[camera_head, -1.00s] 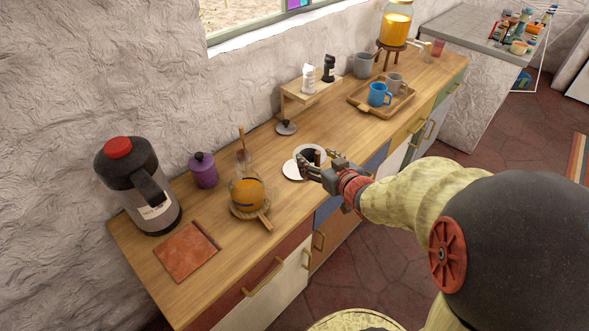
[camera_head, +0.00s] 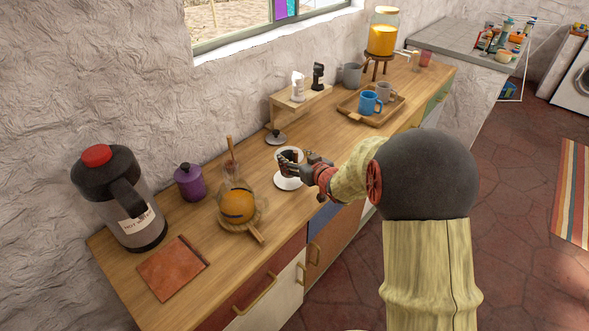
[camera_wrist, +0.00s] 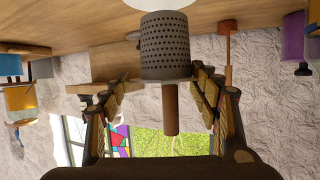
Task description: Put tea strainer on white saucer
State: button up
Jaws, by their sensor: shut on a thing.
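The tea strainer is a dark grey perforated cup (camera_wrist: 165,45) with a pale rim and a brown handle in the wrist view. My gripper (camera_wrist: 160,82) is shut on it, with a finger on each side near the rim. In the head view the strainer (camera_head: 290,154) shows partly behind my gripper (camera_head: 304,163). It appears above the white saucer (camera_head: 288,184), which lies on the wooden counter. A white edge of the saucer (camera_wrist: 163,4) shows beyond the strainer in the wrist view. Whether strainer and saucer touch, I cannot tell.
A glass teapot (camera_head: 237,205) on a wooden trivet stands left of the saucer, with a purple canister (camera_head: 189,183) behind. A small lid (camera_head: 276,138) lies behind the saucer. A wooden tray (camera_head: 378,113) with mugs stands further right. Bare counter lies between saucer and tray.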

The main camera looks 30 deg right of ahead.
aim_at(289, 158)
jog(key=f+b, duration=0.2)
jog(key=f, duration=0.1)
jog(key=shift+w+d+f, duration=0.1)
jog(key=shift+w, duration=0.3)
jog(key=shift+f, duration=0.35)
jog(key=shift+f, duration=0.2)
jog(key=o, duration=1.7)
jog(key=shift+r, duration=0.15)
